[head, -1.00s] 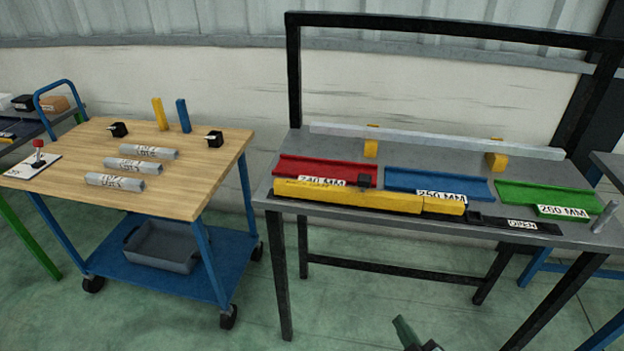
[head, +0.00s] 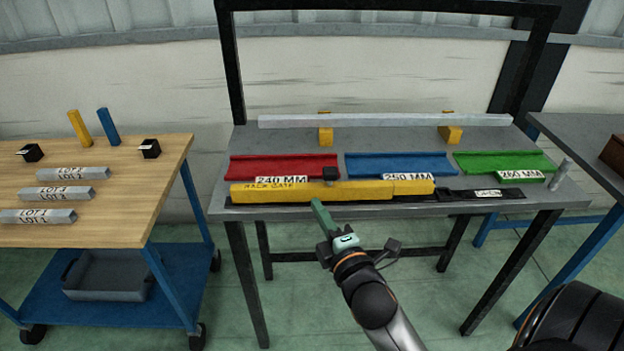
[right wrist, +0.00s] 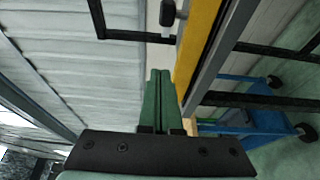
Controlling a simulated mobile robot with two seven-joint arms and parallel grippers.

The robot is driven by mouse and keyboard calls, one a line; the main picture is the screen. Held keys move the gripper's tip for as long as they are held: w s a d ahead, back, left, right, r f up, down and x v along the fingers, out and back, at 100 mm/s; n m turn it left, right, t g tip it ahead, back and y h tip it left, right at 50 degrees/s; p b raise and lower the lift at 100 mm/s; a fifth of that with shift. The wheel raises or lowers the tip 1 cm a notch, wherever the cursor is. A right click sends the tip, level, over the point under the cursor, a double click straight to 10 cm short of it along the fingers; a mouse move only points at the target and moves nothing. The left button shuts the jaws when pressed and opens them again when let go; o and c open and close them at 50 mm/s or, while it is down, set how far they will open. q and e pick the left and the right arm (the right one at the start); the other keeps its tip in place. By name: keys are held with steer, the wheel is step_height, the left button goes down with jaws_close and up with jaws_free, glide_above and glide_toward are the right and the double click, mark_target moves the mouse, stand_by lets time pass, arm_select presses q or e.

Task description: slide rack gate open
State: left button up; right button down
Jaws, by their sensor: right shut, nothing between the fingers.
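The yellow rack gate (head: 370,190) is a long bar along the front edge of the grey rack table, with a small black knob (head: 330,174) on it. It stands in front of the red 240 MM tray and the blue 250 MM tray; the green 260 MM tray is clear of it. My right gripper (head: 317,205) has green fingers, is shut and empty, and is in front of the gate below the knob; whether it touches the gate I cannot tell. In the right wrist view the shut fingers (right wrist: 157,95) point beside the yellow gate (right wrist: 196,45). My left gripper is not in view.
The red tray (head: 285,163), blue tray (head: 412,166) and green tray (head: 505,161) lie behind the gate. A grey post (head: 561,174) stands at the table's right end. A wooden-topped cart (head: 120,185) is at left.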

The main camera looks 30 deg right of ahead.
mark_target(334, 184)
steer(key=x, duration=1)
steer(key=shift+p, duration=0.4)
steer(key=s+d, duration=0.1)
steer(key=s+d+p, duration=0.1)
steer(key=d, duration=0.1)
steer(key=shift+d, duration=0.2)
steer(key=shift+s, duration=0.1)
steer(key=shift+d+f, duration=0.1)
